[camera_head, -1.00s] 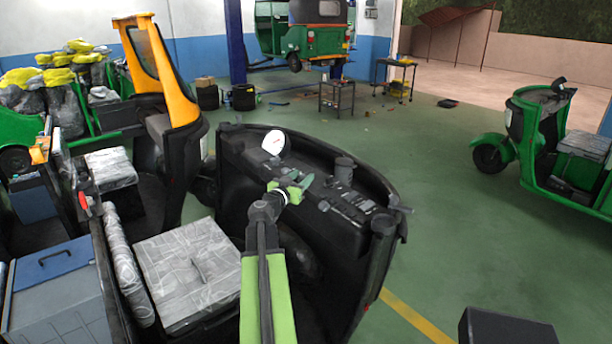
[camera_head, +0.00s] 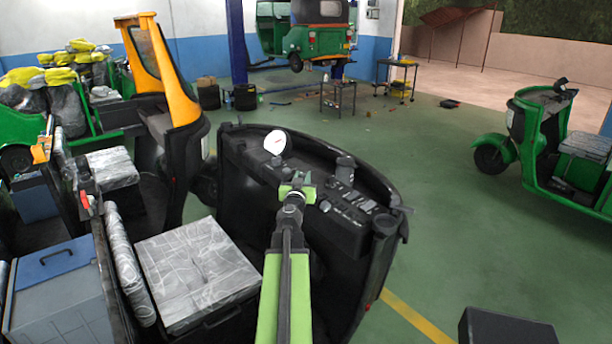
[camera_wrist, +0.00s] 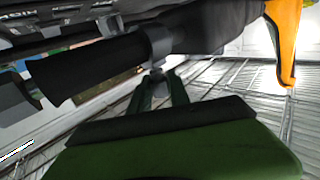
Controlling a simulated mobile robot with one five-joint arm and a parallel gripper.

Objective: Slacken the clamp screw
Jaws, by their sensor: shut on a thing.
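My gripper (camera_head: 297,188) is in front of the black dashboard in the head view, with my green arm below it. In the wrist view its two green fingers (camera_wrist: 158,84) come together on the small grey clamp screw (camera_wrist: 157,75). The screw hangs under a grey clamp collar (camera_wrist: 159,42). In the head view the screw and collar are too small or hidden behind the gripper to make out.
A round white gauge (camera_head: 275,142) stands on the dashboard (camera_head: 230,160) just left of the gripper. A grey patterned seat (camera_head: 195,275) is at lower left. A black box (camera_head: 505,326) is at lower right. Green floor (camera_head: 440,220) is open to the right.

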